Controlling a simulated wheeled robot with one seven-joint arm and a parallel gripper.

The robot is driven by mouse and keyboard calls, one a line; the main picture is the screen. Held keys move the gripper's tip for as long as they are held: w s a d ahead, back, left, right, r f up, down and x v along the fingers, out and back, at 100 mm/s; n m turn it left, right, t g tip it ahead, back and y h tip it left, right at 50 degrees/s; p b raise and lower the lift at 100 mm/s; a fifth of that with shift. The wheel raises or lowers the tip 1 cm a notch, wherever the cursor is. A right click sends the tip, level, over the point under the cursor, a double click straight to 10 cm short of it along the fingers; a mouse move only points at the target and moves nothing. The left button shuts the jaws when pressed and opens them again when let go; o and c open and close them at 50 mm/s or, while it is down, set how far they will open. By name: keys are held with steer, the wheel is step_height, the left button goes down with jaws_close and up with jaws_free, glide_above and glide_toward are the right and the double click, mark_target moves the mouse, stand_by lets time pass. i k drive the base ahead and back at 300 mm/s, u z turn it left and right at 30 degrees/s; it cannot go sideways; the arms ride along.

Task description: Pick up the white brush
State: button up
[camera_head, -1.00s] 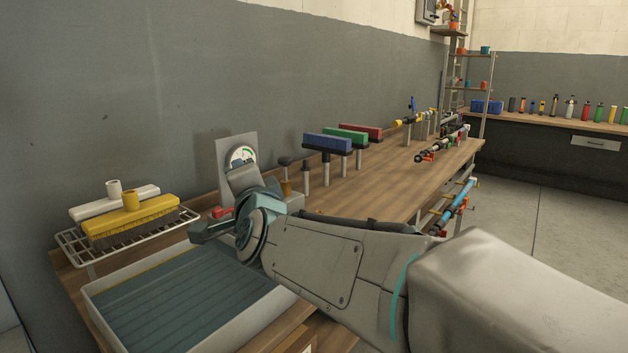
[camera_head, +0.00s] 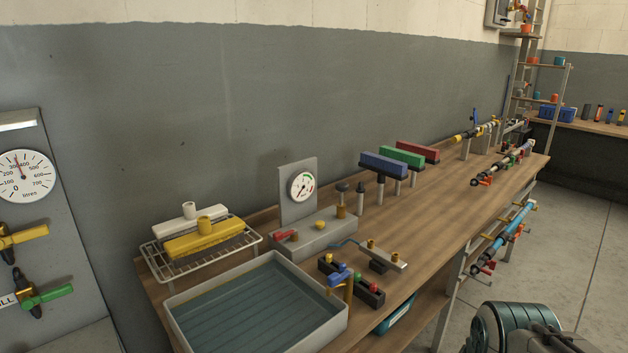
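The white brush (camera_head: 175,221) lies on a wire rack (camera_head: 158,262) at the left end of the wooden bench, with a short white socket standing up from its top. A yellow brush (camera_head: 199,240) lies in front of it on the same rack and hides part of its front side. Only a grey and teal part of my arm shows at the bottom right, off the bench. The fingers of my gripper are not in view.
A water-filled tray (camera_head: 337,329) stands in front of the rack. A gauge unit (camera_head: 313,232) stands to its right, then valve fittings and blue, green and red blocks on posts. A wall panel with a dial (camera_head: 70,240) is at far left.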

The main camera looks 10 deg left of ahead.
mark_target(164, 233)
steer(key=u, duration=2.95)
steer(key=i, duration=1.9)
steer(key=z, duration=2.6)
